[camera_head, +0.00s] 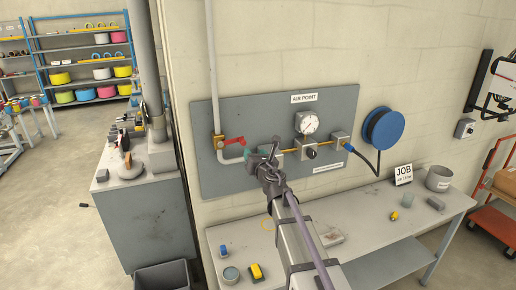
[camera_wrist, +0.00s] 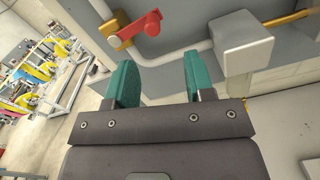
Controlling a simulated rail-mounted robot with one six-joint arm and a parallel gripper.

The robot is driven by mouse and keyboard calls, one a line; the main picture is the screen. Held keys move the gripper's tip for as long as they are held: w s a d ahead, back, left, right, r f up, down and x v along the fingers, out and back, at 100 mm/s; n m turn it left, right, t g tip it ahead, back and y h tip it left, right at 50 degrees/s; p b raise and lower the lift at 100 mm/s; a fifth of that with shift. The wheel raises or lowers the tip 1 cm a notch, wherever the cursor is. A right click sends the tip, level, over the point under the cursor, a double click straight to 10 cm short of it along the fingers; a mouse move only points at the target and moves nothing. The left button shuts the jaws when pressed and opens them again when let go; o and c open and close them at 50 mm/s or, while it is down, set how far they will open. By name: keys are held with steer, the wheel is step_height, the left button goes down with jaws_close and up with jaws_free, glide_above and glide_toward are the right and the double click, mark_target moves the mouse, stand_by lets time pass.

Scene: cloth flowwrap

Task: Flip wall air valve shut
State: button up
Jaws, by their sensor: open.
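The air valve has a red lever handle (camera_head: 233,142) on a brass body (camera_head: 219,142) at the left of the grey wall panel (camera_head: 235,110). The lever points right, roughly level and a little raised at its tip. In the wrist view the red lever (camera_wrist: 135,30) is at the top, beyond my fingertips and to the left of centre. My gripper (camera_head: 262,158) is in front of the panel, to the right of and a little below the lever. Its two teal fingers (camera_wrist: 157,80) stand apart with nothing between them. I see no contact with the lever.
A grey pipe (camera_head: 211,60) runs down to the valve. A gauge (camera_head: 306,123), square fittings and a blue hose reel (camera_head: 383,128) are to the right. A bench (camera_head: 385,235) with small items stands below. A grey cabinet (camera_head: 145,225) is at the left.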

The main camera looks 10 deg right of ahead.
mark_target(244, 144)
steer(key=w, duration=0.3)
steer(key=w+a, duration=0.1)
steer(key=w, duration=0.3)
steer(key=w+a, duration=0.1)
steer(key=w, duration=0.3)
steer(key=shift+a, duration=0.15)
steer(key=shift+s, duration=0.1)
jaws_close()
